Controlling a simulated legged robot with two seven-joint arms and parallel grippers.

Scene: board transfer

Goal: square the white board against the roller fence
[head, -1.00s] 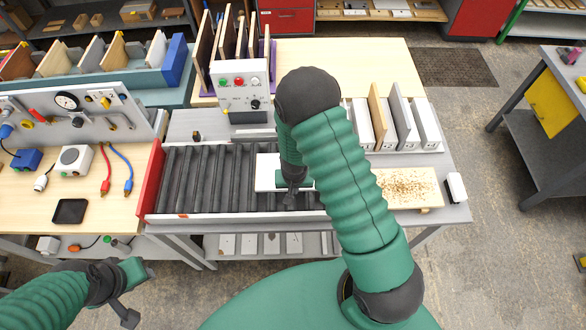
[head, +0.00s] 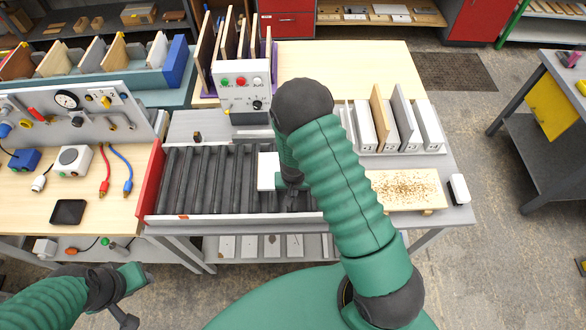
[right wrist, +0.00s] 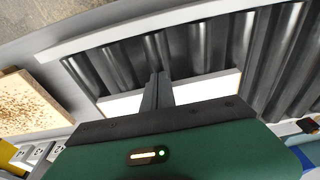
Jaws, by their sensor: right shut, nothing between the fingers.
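The white board (head: 267,172) lies on the dark roller bed (head: 205,178). A pale rail, which I take for the roller fence (head: 235,217), runs along the bed's near edge, with a gap of rollers between it and the board. My right gripper (head: 290,184) is over the board's right side; my own arm hides part of the board. In the right wrist view the shut fingers (right wrist: 158,80) cross in front of the board (right wrist: 205,88), with nothing between them; contact is unclear. The fence (right wrist: 150,32) shows beyond. My left gripper (head: 138,276) hangs at lower left, away from the board; its jaws are unclear.
A red plate (head: 150,178) closes the rollers' left end. A control box (head: 243,90) stands behind the bed. A speckled board (head: 408,190) and a rack of panels (head: 400,125) are at right. The rollers left of the white board are clear.

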